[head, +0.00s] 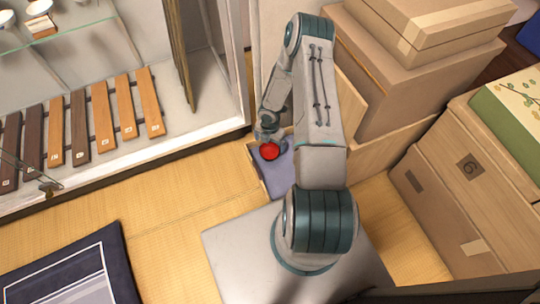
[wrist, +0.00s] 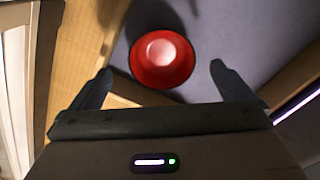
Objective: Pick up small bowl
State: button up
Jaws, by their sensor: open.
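The small bowl (wrist: 177,80) is red and round, with a pale shine inside. In the wrist view it lies upright just beyond and between my two open fingers, apart from both. In the head view the bowl (head: 269,152) shows at the end of my arm, over a grey-purple surface inside an open wooden box. My gripper (wrist: 160,80) is open and empty, with one finger on each side of the bowl. In the head view my gripper (head: 270,130) is partly hidden by my own arm.
The wooden box (head: 261,177) has low walls near my gripper. Stacked cardboard boxes (head: 420,60) stand right behind my arm, and more boxes (head: 470,180) at the right. A glass display case (head: 205,90) with wooden slats is at the left.

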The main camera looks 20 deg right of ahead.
aim_at(270, 154)
jog(key=shift+s+a+f+b, duration=0.15)
jog(key=shift+f+b, duration=0.55)
jog(key=shift+f, duration=0.8)
jog(key=shift+s+a+f+b, duration=0.15)
jog(key=shift+f+b, duration=0.5)
jog(key=shift+f, duration=0.85)
jog(key=shift+d, duration=0.1)
jog(key=c, duration=1)
